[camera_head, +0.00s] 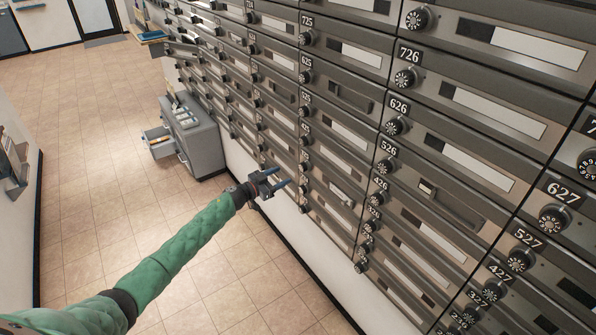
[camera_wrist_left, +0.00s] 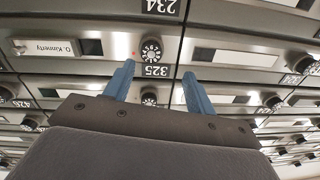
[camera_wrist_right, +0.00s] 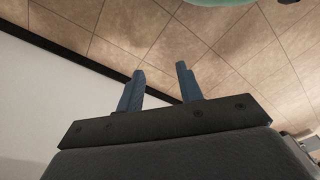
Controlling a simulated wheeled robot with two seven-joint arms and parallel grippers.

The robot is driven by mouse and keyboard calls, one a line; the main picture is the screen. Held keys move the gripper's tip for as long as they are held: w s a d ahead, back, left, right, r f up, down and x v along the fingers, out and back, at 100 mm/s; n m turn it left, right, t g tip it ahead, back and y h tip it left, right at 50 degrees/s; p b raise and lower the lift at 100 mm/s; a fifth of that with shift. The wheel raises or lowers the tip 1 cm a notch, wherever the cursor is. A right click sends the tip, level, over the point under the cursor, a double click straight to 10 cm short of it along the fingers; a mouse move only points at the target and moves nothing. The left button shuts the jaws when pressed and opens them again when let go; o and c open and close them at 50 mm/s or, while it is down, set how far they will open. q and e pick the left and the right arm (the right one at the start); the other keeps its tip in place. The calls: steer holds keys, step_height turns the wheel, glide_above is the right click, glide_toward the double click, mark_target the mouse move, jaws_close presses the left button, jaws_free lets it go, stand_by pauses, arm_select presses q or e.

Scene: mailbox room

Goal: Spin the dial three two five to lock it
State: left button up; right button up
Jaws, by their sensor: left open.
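The dial of box 325 (camera_wrist_left: 151,50) is round and black with white marks. It shows in the left wrist view beside its upside-down 325 label, with a small red dot near it. My left gripper (camera_wrist_left: 158,70) is open, its two blue fingers pointing at the boxes on either side of the label. No contact with the dial is visible. In the head view the left gripper (camera_head: 282,177) is in front of the lower rows of the 25 column, left of its dials. My right gripper (camera_wrist_right: 160,68) is open and empty in the right wrist view, with floor and wall behind it.
Rows of metal mailboxes fill the right, with dials such as that of box 726 (camera_head: 405,78) jutting out. Another dial (camera_wrist_left: 149,99) shows between the left fingers. A grey cabinet (camera_head: 204,145) with an open drawer stands by the wall. The tiled floor (camera_head: 95,120) is mostly clear.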

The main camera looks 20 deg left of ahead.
mark_target(301, 169)
arm_select(q)
steer(key=shift+n+h, duration=0.4)
steer(key=shift+n, duration=0.1)
steer(key=x, duration=0.2)
steer(key=p+x, duration=0.1)
steer(key=x, duration=0.3)
steer(key=shift+s+d+r+p, duration=0.2)
steer(key=shift+s+d+p, duration=0.1)
steer(key=shift+s+d, duration=0.1)
steer(key=shift+x, duration=1)
arm_select(e)
steer(key=shift+s+d+f, duration=0.1)
steer(key=shift+d+f, duration=0.1)
steer(key=shift+f, duration=0.6)
steer(key=shift+s+d+f, duration=0.1)
steer(key=shift+d+f, duration=0.05)
steer(key=shift+f, duration=0.65)
steer(key=shift+s+d+f, duration=0.1)
steer(key=shift+d+f, duration=0.1)
steer(key=shift+f, duration=0.6)
arm_select(q)
steer(key=shift+f, duration=0.15)
arm_select(e)
steer(key=shift+t, duration=0.3)
arm_select(q)
steer(key=c, duration=1)
